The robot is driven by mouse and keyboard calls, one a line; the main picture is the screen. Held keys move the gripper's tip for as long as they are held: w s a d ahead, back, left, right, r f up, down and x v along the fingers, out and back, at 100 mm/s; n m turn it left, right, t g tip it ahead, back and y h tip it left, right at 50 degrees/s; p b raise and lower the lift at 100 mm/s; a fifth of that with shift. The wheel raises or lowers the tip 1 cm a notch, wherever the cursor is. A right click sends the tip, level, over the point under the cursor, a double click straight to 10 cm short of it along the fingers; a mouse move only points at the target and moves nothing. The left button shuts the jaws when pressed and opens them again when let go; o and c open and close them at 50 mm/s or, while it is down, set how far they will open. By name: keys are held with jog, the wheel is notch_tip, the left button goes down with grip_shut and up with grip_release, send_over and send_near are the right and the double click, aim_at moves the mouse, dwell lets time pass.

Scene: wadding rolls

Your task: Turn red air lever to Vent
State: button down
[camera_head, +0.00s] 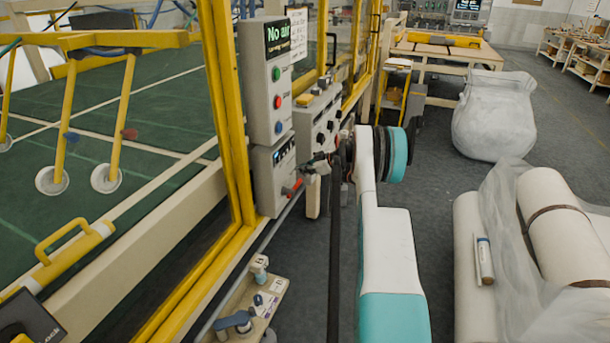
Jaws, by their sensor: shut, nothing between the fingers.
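The red air lever (291,189) sticks out from the lower grey box (270,185) on the yellow machine post. My gripper (308,172) is right beside the lever, at the end of my white and teal arm. The gripper is shut and looks empty. Whether it touches the lever cannot be told at this size. A control box (265,85) above has a display reading "No air" and green, red and blue buttons. The lever's markings are too small to read.
The yellow machine frame (228,120) stands close on the left. A low shelf with fittings (245,305) is below the boxes. White wadding rolls (560,225) lie at right, a wrapped white sack (494,115) behind. Grey floor between is clear.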

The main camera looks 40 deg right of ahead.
jog(key=d+p+v, duration=0.1)
jog(key=p+v, duration=0.2)
jog(key=v, duration=0.7)
jog(key=shift+r, duration=0.35)
jog(key=shift+w, duration=0.15)
